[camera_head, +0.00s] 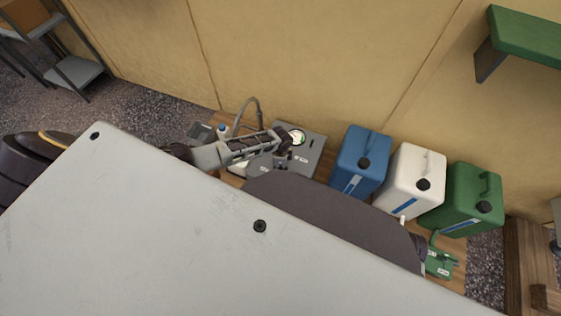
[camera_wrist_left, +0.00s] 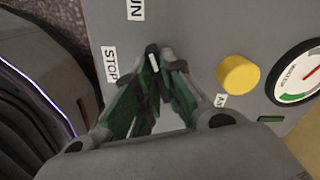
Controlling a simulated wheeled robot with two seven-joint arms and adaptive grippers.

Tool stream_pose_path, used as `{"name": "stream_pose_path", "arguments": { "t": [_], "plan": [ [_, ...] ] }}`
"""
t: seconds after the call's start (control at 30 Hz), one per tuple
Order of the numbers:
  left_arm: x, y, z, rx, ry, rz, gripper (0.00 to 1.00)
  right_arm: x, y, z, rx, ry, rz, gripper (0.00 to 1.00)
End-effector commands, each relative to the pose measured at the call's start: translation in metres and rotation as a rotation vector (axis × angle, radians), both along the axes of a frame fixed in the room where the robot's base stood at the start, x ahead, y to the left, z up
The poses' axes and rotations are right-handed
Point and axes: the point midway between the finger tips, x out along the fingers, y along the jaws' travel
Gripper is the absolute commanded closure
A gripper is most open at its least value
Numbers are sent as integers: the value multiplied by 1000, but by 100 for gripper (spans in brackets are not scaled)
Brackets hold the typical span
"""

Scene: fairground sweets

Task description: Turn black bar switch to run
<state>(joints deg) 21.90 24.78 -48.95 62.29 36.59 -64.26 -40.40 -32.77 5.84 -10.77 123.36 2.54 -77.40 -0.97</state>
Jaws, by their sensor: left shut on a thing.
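The grey control panel (camera_head: 312,158) stands on a wooden table against the wall; it also fills the upper part of the left wrist view (camera_wrist_left: 190,30). My left gripper (camera_head: 283,142) is over the panel. In the left wrist view its fingertips (camera_wrist_left: 157,66) are shut on the black bar switch, which the fingers mostly hide. A short white mark (camera_wrist_left: 153,62) shows between the tips. The STOP label (camera_wrist_left: 110,66) is left of the tips, and the partly cut-off RUN label (camera_wrist_left: 135,10) is above them. My right gripper is not in view.
A yellow knob (camera_wrist_left: 238,74) and a round gauge (camera_wrist_left: 300,77) sit right of the fingers. Blue (camera_head: 361,160), white (camera_head: 409,179) and green (camera_head: 470,199) canisters stand right of the panel. A bent grey pipe (camera_head: 247,112) rises beside my left gripper.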

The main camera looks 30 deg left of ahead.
Motion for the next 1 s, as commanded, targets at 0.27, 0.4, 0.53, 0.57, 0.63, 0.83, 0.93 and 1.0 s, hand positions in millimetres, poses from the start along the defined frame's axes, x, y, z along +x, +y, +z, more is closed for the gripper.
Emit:
{"name": "stream_pose_path", "arguments": {
  "t": [0.27,0.4,0.53,0.57,0.63,0.83,0.93,1.0],
  "plan": [
    [0,-1,-1,-1,0,-3,82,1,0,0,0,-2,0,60],
    [0,-1,0,-1,0,-2,68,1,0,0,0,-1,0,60],
    [0,-1,0,0,0,-1,68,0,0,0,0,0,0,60],
    [0,0,0,0,0,-1,68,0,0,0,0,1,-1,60],
    [0,0,0,0,0,-1,68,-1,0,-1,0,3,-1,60],
    [0,0,2,0,0,-1,68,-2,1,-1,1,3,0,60],
    [0,0,5,0,0,0,68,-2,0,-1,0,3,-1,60],
    [0,0,8,0,0,0,68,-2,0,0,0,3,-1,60]
  ]
}}
